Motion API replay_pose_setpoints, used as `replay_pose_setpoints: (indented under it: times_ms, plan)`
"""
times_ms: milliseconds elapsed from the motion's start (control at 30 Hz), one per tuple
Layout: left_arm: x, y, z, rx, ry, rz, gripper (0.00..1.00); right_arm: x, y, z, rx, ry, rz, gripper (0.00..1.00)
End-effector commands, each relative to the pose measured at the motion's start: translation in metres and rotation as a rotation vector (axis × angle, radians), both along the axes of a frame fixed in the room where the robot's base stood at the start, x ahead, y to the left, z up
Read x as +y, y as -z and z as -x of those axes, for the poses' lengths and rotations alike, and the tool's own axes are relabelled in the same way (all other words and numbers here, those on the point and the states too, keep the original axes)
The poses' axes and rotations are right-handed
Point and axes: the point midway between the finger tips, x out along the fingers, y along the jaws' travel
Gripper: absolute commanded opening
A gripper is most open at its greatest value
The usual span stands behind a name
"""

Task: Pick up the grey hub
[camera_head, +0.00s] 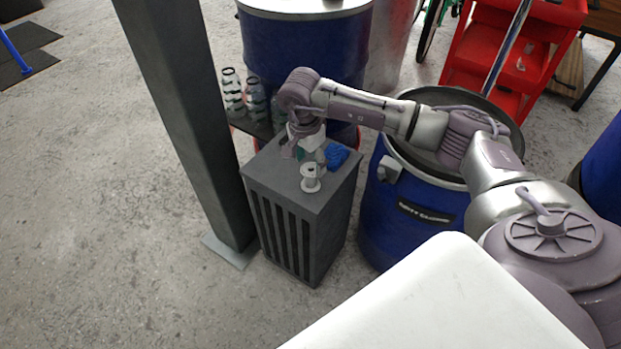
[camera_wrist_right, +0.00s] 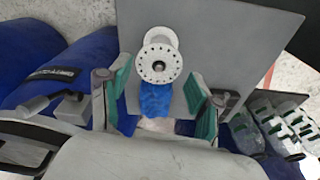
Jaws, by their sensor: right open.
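The grey hub (camera_head: 311,180) stands upright near the front edge of the grey slatted cabinet's top (camera_head: 289,192). In the right wrist view the hub (camera_wrist_right: 160,62) shows its round flange with a ring of small holes and a dark centre. My right gripper (camera_head: 308,148) is above the back part of the cabinet top, behind the hub. In the wrist view its green-padded fingers (camera_wrist_right: 156,82) are spread apart, with the hub beyond them and nothing held. A crumpled blue cloth (camera_head: 337,156) lies beside the gripper; it also shows between the fingers (camera_wrist_right: 156,101). My left gripper is out of view.
A dark post (camera_head: 180,110) stands close left of the cabinet. Blue barrels stand behind (camera_head: 290,50) and to the right (camera_head: 385,225). Several bottles (camera_head: 233,90) stand on a low dark surface behind the cabinet. A red cart (camera_head: 500,60) is at the back right.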

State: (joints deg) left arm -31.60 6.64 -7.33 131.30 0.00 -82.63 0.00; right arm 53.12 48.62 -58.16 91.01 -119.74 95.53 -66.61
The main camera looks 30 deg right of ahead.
Motion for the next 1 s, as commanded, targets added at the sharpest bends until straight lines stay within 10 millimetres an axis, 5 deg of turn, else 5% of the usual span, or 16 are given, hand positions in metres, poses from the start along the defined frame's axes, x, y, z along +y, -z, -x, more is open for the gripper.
replay_pose_setpoints:
  times_ms: [433,733,1000]
  plan:
    - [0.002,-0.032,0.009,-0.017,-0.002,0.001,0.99,-0.002,0.052,0.003,0.0,0.002,-0.002,0.64]
    - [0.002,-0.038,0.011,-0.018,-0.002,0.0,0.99,-0.003,0.057,0.002,-0.001,0.001,-0.001,0.64]
    - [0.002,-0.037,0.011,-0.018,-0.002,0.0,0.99,-0.003,0.057,0.002,-0.001,0.001,-0.001,0.22]
